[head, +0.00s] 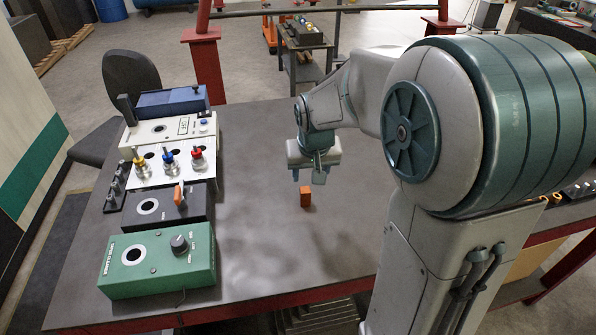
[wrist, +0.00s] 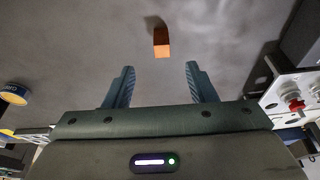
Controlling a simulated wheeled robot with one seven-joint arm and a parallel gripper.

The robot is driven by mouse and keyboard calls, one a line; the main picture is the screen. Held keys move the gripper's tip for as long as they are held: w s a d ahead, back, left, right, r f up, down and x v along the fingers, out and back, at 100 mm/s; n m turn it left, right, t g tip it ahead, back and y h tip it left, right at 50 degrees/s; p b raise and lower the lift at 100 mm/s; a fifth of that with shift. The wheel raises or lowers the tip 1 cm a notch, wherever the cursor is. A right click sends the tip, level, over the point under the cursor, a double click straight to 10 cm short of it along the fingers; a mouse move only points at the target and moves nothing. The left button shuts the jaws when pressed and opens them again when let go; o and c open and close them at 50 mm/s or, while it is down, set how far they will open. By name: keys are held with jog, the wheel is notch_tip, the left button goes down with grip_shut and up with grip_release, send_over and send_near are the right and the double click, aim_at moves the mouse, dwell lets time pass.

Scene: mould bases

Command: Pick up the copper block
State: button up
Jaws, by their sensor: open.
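The copper block (head: 306,196) is a small orange-brown upright block standing on the grey table, right of the control boxes. In the wrist view the block (wrist: 161,42) shows above and between the fingertips, apart from them. My gripper (head: 308,176) is above the table close to the block, pointing down. In the wrist view my gripper (wrist: 159,70) has its two blue-grey fingers spread wide with nothing between them.
A green box (head: 157,258) with a knob, a dark box with an orange switch (head: 179,195), and a white panel with coloured knobs (head: 168,160) line the table's left side. The grey table (head: 260,250) is clear around the block.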

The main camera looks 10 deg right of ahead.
aim_at(305, 190)
jog(key=x, duration=0.3)
jog(key=w+x, duration=0.1)
jog(key=x, duration=0.2)
jog(key=p+x, duration=0.1)
jog(key=x, duration=0.2)
jog(key=shift+w, duration=0.35)
jog(key=shift+p+x, duration=0.95)
jog(key=shift+x, duration=1.55)
grip_shut()
